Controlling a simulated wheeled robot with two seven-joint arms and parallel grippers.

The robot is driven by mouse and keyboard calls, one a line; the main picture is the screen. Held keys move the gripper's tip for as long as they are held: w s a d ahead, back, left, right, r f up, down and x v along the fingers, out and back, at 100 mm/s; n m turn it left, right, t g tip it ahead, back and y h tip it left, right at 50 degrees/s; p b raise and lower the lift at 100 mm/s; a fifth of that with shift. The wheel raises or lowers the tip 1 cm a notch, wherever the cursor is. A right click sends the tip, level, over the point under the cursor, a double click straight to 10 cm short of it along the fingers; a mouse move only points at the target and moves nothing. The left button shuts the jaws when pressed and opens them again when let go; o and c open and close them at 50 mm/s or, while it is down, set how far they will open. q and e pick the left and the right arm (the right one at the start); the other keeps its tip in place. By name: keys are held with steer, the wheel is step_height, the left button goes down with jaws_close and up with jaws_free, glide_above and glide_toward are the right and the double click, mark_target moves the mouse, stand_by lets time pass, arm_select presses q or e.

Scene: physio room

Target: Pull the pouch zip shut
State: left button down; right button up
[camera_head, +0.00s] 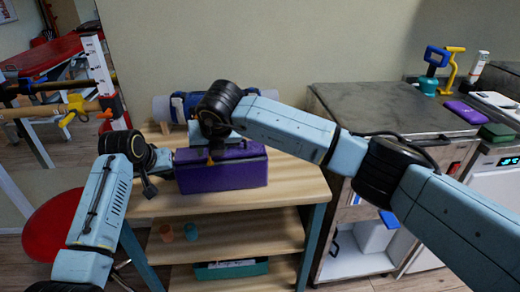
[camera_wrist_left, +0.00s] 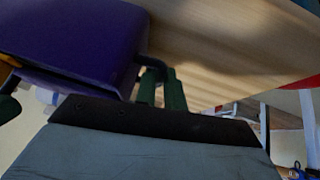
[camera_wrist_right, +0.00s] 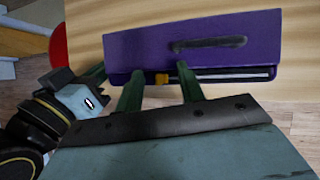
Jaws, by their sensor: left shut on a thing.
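A purple pouch (camera_head: 222,175) lies on the wooden top. In the right wrist view the pouch (camera_wrist_right: 140,48) shows a dark handle (camera_wrist_right: 208,43) and an open zip slit (camera_wrist_right: 235,73), right of a yellow zip pull (camera_wrist_right: 162,78). My left gripper (camera_head: 150,187) is at the pouch's left end; in the left wrist view its fingers (camera_wrist_left: 163,88) are close together on a dark end tab (camera_wrist_left: 146,64), mostly hidden. My right gripper (camera_head: 212,150) is over the pouch; its fingers (camera_wrist_right: 158,82) are apart, with the pull between them and no clear contact.
A rolled blue-and-grey item (camera_head: 180,104) lies behind the pouch. The wooden top (camera_head: 285,185) is bare to the right. Cups (camera_head: 190,231) and a green box (camera_head: 230,268) sit on lower shelves. A dark-topped cabinet (camera_head: 390,107) stands at right, a red stool (camera_head: 48,225) at left.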

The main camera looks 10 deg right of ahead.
arm_select(q)
steer(key=shift+a+f, duration=0.1)
steer(key=shift+a, duration=0.05)
arm_select(e)
step_height(320, 180, up, 6)
steer(key=shift+r, duration=0.15)
stand_by(0.3)
steer(key=shift+a, duration=0.1)
arm_select(q)
steer(key=c, duration=1.5)
jaws_free()
steer(key=shift+r, duration=0.2)
arm_select(e)
steer(key=shift+r, duration=0.1)
